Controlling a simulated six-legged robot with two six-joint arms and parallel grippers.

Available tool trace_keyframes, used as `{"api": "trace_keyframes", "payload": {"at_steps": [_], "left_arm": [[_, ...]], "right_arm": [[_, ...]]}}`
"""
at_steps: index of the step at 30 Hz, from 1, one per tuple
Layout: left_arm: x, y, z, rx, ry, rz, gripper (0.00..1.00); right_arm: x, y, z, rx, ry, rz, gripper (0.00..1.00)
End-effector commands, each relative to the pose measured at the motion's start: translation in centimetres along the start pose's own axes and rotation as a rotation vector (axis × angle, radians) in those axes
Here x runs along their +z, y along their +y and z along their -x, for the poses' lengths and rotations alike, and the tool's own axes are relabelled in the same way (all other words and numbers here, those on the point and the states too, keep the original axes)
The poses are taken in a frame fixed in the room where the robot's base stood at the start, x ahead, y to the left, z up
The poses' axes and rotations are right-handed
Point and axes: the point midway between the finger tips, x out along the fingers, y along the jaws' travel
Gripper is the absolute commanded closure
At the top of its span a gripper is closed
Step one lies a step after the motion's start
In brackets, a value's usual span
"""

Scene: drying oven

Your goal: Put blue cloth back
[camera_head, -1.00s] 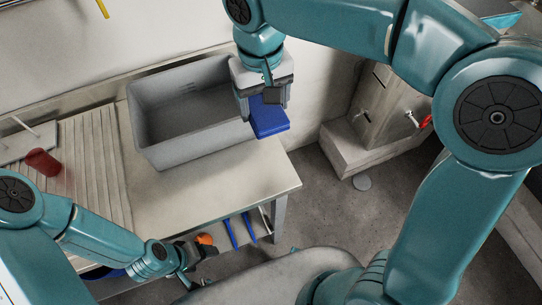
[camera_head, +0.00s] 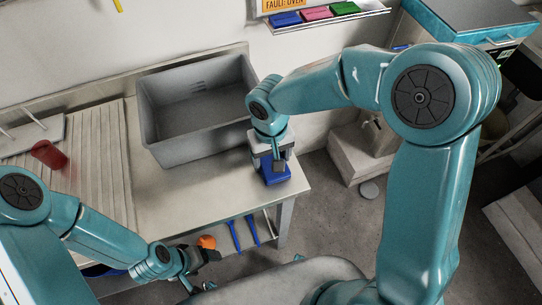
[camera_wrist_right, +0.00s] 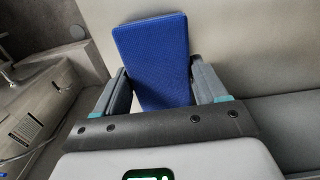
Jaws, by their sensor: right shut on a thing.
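A blue cloth (camera_head: 274,174), a flat folded pad, is in my right gripper (camera_head: 272,160) over the right end of the table. In the right wrist view, the blue cloth (camera_wrist_right: 152,60) stands between the two fingers of the right gripper (camera_wrist_right: 162,88), which are shut on it. It looks just above or touching the table top; I cannot tell which. My left gripper (camera_head: 203,258) is low at the table's front edge, small and dark, and its fingers are unclear. Another blue cloth (camera_head: 285,19) lies on the wall shelf.
The wall shelf (camera_head: 372,8) also holds a pink cloth (camera_head: 315,13) and a green cloth (camera_head: 344,8). A red cup (camera_head: 48,155) is at the left. The table front is clear.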

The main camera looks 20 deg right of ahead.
Motion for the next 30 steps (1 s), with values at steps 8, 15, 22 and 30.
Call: {"api": "trace_keyframes", "payload": {"at_steps": [8, 15, 22, 30], "left_arm": [[0.0, 0.0, 0.0, 0.0, 0.0, 0.0, 0.23], [0.0, -0.1, -0.3, 0.0, 0.0, 0.0, 0.23], [0.0, -0.1, -0.3, 0.0, 0.0, 0.0, 0.23], [0.0, 0.1, 0.3, 0.0, 0.0, 0.0, 0.23]], "right_arm": [[0.0, 0.0, -0.3, 0.0, 0.0, 0.001, 0.53], [0.0, 0.0, -0.6, 0.0, 0.0, 0.001, 0.03], [0.0, 0.0, -0.6, 0.0, 0.0, 0.001, 0.03], [-0.1, -0.1, 2.3, 0.0, 0.006, 0.0, 0.03]]}}
